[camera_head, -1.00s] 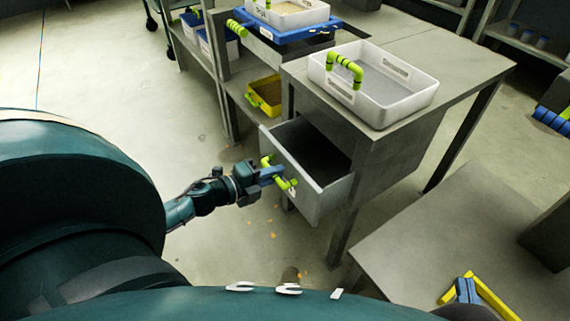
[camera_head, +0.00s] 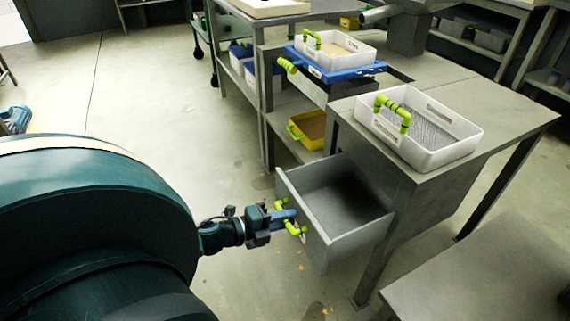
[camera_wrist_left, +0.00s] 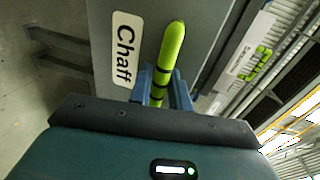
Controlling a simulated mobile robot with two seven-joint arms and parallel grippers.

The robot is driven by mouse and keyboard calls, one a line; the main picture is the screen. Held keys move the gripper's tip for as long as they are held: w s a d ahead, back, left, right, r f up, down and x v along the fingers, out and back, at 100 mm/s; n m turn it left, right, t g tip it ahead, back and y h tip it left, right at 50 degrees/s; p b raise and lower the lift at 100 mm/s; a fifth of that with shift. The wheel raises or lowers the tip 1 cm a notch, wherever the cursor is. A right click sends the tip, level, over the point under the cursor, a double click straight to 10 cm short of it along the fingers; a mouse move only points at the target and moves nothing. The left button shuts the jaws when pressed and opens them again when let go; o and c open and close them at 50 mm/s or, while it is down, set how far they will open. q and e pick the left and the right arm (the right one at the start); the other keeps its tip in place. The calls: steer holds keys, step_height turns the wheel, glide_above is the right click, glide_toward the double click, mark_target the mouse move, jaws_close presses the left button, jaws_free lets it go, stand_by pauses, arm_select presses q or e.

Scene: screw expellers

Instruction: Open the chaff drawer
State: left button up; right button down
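The chaff drawer (camera_head: 312,232) is a grey drawer that stands pulled out from under the table in the head view, and its inside looks empty. Its front carries a yellow-green handle (camera_head: 287,217). The left wrist view shows a "Chaff" label (camera_wrist_left: 124,49) beside the same handle (camera_wrist_left: 172,48). My left gripper (camera_head: 287,216) is at the handle, and its blue fingers (camera_wrist_left: 160,88) lie on both sides of the bar, closed on it. My right gripper is in neither current view.
A white tray (camera_head: 460,152) with a green handle stands on the table (camera_head: 500,112) above the drawer. Another white tray (camera_head: 345,62) sits on a blue frame. A yellow bin (camera_head: 309,143) is on the lower shelf. A grey table (camera_head: 490,280) is at the lower right.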

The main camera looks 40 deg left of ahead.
arm_select(q)
steer(key=p+v, duration=0.2)
steer(key=v, duration=1.1)
steer(key=shift+p, duration=0.4)
arm_select(e)
steer(key=shift+s+d+m+g+h, duration=0.35)
steer(key=shift+m+g+h, duration=0.15)
steer(key=shift+g, duration=0.4)
arm_select(q)
steer(key=shift+r, duration=0.15)
